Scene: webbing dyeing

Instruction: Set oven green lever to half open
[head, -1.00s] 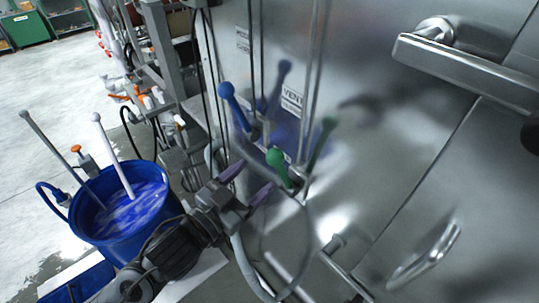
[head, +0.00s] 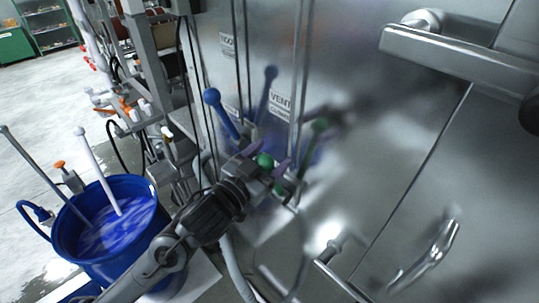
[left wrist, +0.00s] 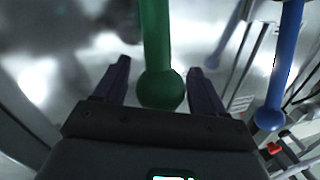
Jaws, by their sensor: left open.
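The green lever's round knob (head: 265,160) stands in front of the oven's steel panel, and its reflection shows behind it. My left gripper (head: 268,165) is at the knob, its purple fingers on either side. In the left wrist view, the green lever (left wrist: 158,75) comes down between the two open fingers (left wrist: 160,82), with its ball knob close to the palm. A gap shows on each side of the knob, so the fingers are apart from it. The lower part of the lever is partly hidden by my gripper in the head view. My right gripper is not in view.
A blue lever (head: 222,115) stands just left of the green one; it also shows in the left wrist view (left wrist: 285,65). A blue bucket (head: 75,240) of dye with rods is at lower left. Steel door handles (head: 430,258) are at right.

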